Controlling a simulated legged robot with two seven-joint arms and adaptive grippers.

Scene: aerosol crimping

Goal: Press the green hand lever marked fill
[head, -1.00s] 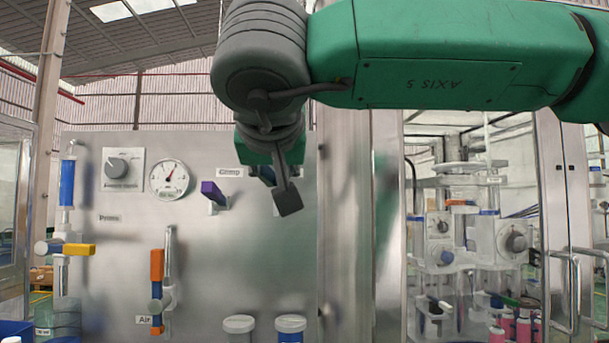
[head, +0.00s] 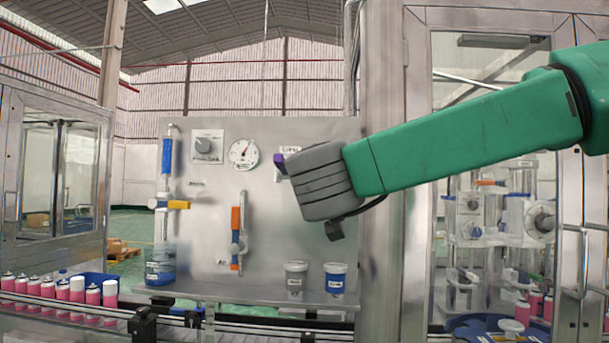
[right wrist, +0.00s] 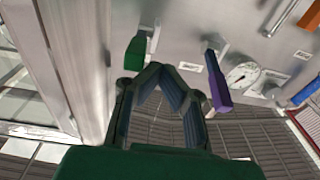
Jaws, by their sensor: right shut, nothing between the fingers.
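The green hand lever (right wrist: 135,54) sticks out from the metal panel in the right wrist view, just left of my fingertips. In the head view my own wrist hides it. My right gripper (right wrist: 155,70) is shut and empty, its fingertips together beside the lever; I cannot tell whether they touch it. In the head view my right wrist and forearm cover the gripper. A purple lever (right wrist: 216,84) stands to the right of my fingers and partly shows in the head view (head: 280,162). I cannot read a fill mark. My left gripper is out of view.
The panel (head: 205,265) also bears a gauge (head: 243,154), a knob (head: 203,146), a yellow-handled valve (head: 176,204) and an orange-handled valve (head: 235,218). Two cups (head: 296,280) (head: 335,280) stand below. Pink cans (head: 62,290) line the conveyor at left.

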